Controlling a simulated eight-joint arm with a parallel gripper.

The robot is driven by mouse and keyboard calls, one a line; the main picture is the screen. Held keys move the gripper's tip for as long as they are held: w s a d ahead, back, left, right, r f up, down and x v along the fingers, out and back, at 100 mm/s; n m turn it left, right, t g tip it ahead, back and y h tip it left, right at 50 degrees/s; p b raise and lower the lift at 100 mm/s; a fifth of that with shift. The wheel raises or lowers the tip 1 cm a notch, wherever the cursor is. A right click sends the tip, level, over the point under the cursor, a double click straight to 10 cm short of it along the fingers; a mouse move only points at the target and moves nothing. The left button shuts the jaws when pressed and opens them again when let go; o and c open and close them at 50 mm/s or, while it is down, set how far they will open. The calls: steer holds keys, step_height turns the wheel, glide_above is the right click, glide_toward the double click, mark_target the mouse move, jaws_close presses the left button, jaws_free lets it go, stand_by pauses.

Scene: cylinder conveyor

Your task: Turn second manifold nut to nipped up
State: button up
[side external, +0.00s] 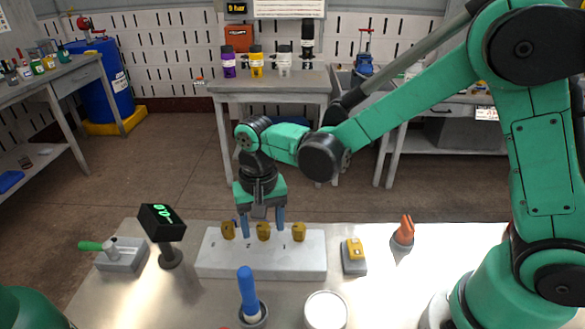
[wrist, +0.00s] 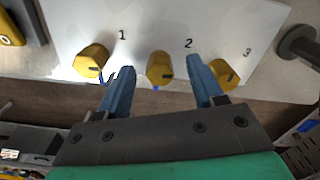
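A pale manifold block (side external: 262,262) on the bench carries a row of yellow nuts numbered 1, 2 and 3. The second nut (side external: 263,231) is in the middle; in the wrist view (wrist: 159,69) it has a dark mark on its face. Nut 1 (wrist: 91,60) is left of it there, nut 3 (wrist: 224,74) right. My gripper (side external: 262,229) points down over the block. Its blue fingers are apart, one either side of the second nut, with visible gaps in the wrist view (wrist: 160,66). The right finger there is close to nut 3; I cannot tell whether they touch.
A black display (side external: 162,222) with green digits stands left of the block, beside a green-handled fixture (side external: 122,254). A yellow-topped device (side external: 354,254) and an orange tool (side external: 403,231) are at right. A blue-handled tool (side external: 248,292) and white round container (side external: 326,310) stand in front.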

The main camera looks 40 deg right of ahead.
mark_target(263, 226)
steer(key=shift+r, duration=2.85)
steer(key=s+d+r+n+t, duration=0.4)
steer(key=s+d+t, duration=0.3)
steer(key=d, duration=0.2)
steer(key=shift+d+n, duration=0.25)
steer(key=shift+n, duration=0.45)
steer(key=shift+s, duration=0.1)
